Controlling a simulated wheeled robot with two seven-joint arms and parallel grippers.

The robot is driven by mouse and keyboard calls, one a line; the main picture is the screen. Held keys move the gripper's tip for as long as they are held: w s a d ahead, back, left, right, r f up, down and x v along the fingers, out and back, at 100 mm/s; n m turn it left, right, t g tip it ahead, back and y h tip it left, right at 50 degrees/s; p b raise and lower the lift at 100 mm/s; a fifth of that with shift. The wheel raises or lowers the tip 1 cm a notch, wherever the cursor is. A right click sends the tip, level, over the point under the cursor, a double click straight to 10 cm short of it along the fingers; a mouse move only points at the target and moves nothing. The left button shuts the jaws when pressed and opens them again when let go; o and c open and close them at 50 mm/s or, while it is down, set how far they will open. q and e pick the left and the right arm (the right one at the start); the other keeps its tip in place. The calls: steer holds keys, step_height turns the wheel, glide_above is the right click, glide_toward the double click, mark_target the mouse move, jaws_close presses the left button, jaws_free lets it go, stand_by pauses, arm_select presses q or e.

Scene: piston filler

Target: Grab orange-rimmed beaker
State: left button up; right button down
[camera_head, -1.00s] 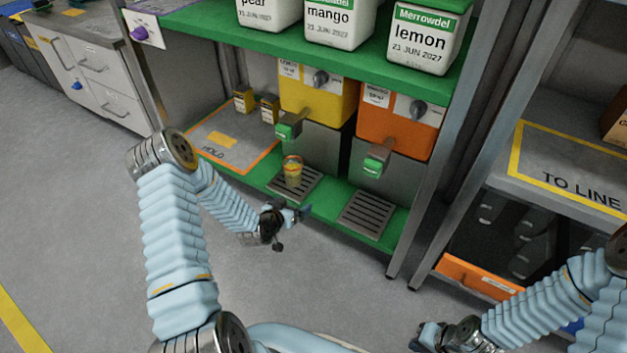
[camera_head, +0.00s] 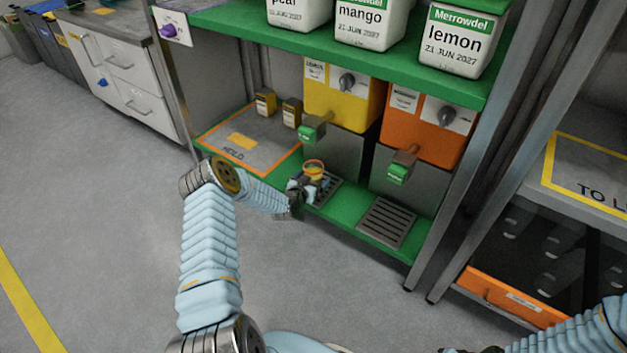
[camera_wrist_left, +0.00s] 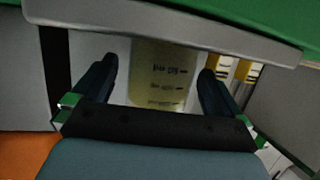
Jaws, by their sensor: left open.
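The orange-rimmed beaker (camera_head: 314,166) stands on the drip grate (camera_head: 326,193) below the yellow filler. It looks upright, and its lower part is hidden by my left gripper (camera_head: 309,187) in the head view. My left gripper (camera_wrist_left: 158,80) is open there, one finger on each side of the beaker, with gaps visible. My right gripper is almost wholly cut off at the bottom edge of the head view.
The yellow filler (camera_head: 338,98) has a green-tipped spout (camera_head: 312,132) above the beaker. The orange filler (camera_head: 425,130) and an empty grate (camera_head: 387,222) are to the right.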

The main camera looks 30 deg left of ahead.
arm_select(q)
steer(key=shift+w+a+f, duration=0.1)
steer(key=shift+w+f, duration=0.05)
steer(key=shift+w, duration=0.45)
steer(key=c, duration=1.2)
steer(key=shift+c, duration=0.2)
